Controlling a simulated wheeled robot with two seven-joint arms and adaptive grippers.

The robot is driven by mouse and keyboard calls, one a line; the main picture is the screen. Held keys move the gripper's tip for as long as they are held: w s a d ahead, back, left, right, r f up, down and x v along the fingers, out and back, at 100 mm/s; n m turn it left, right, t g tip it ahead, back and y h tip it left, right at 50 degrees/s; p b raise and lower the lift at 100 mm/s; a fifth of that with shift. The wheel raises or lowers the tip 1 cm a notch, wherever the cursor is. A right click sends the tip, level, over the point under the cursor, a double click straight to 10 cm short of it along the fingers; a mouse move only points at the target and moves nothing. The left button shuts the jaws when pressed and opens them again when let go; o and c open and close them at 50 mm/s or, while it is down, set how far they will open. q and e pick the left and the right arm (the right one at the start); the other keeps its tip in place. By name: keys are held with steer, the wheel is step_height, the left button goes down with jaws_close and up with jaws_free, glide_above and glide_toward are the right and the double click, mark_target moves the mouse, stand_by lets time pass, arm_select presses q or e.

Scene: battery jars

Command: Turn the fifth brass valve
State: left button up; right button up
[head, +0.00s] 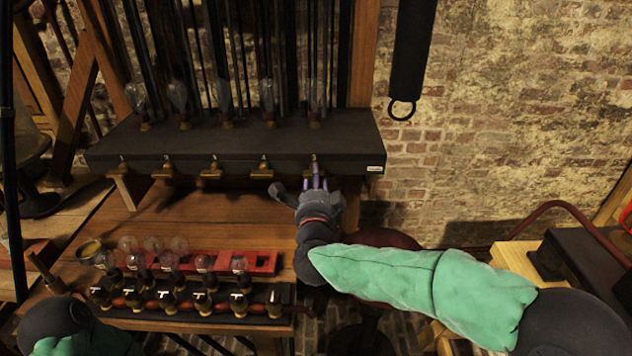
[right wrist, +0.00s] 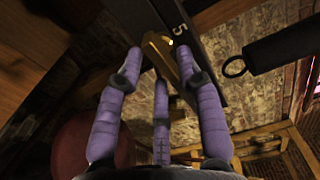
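A row of brass valves hangs under the front edge of a dark shelf (head: 240,140), with numbers above them. The fifth brass valve (right wrist: 158,48), beside the number 5, sits between my right gripper's purple fingertips in the right wrist view. In the head view my right gripper (head: 315,183) reaches up to the right end of the row and mostly hides that valve. The fourth valve (head: 262,170) is just to its left. The fingers curve in around the fifth valve; I cannot tell whether they press on it. My left gripper is not in view; only part of my left arm shows at lower left.
Glass jars (head: 178,95) and dark rods stand on the shelf. Below left, a red rack (head: 262,262) holds glass bulbs, with a dark row of brass fittings (head: 240,303) in front. A black strap with a ring (head: 402,109) hangs to the right, before the brick wall.

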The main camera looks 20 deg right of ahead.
stand_by(0.3)
steer(key=v, duration=1.2)
